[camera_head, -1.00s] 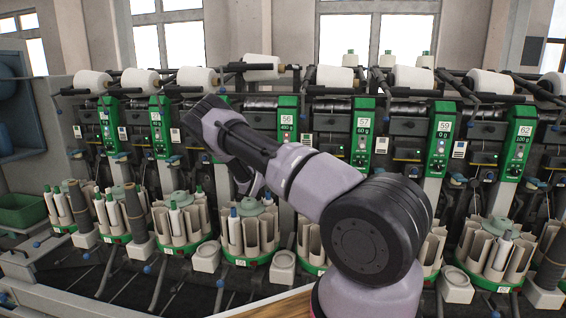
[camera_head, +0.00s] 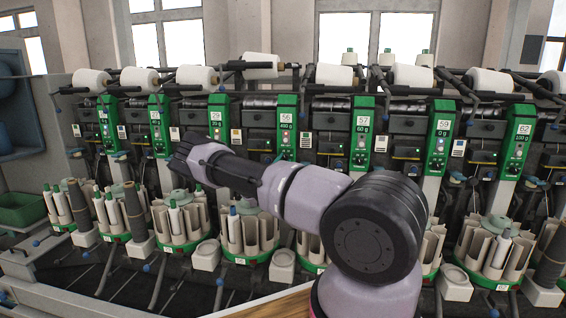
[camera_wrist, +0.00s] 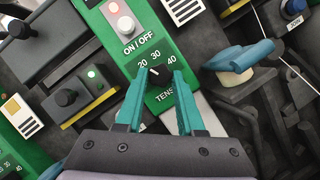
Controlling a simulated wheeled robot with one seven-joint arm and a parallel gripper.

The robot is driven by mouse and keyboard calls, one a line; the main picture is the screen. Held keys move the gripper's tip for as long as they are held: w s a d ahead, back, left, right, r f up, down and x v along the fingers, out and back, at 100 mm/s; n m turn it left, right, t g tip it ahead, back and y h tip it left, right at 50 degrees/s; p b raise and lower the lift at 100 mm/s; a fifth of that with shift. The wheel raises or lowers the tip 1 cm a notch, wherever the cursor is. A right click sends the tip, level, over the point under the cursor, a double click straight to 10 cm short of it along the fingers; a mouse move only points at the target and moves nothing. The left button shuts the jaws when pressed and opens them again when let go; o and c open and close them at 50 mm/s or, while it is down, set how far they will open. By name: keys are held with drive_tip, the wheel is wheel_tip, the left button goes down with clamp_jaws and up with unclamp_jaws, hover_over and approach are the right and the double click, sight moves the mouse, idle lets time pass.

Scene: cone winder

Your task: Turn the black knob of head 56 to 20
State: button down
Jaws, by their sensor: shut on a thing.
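The wrist view shows a green panel (camera_wrist: 110,18) with an ON/OFF label and a tension scale marked 20, 30 and 40. The black knob (camera_wrist: 157,72) sits below these numbers, its white mark tilted up and left, roughly toward 20. My gripper (camera_wrist: 158,78) has its teal fingers on both sides of the knob and is shut on it.
A white push button (camera_wrist: 125,25) sits on the panel above the scale. A teal lever (camera_wrist: 240,56) stands out close to the right of the fingers. A black knob on a grey box (camera_wrist: 67,97) is to the left.

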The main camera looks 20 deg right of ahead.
drive_tip(key=shift+a+f, duration=0.1)
idle(0.3)
drive_tip(key=c, duration=0.5)
unclamp_jaws()
drive_tip(key=v, duration=1)
drive_tip(key=shift+s+a+f, duration=0.15)
drive_tip(key=shift+s+a, duration=0.05)
drive_tip(key=shift+s, duration=0.05)
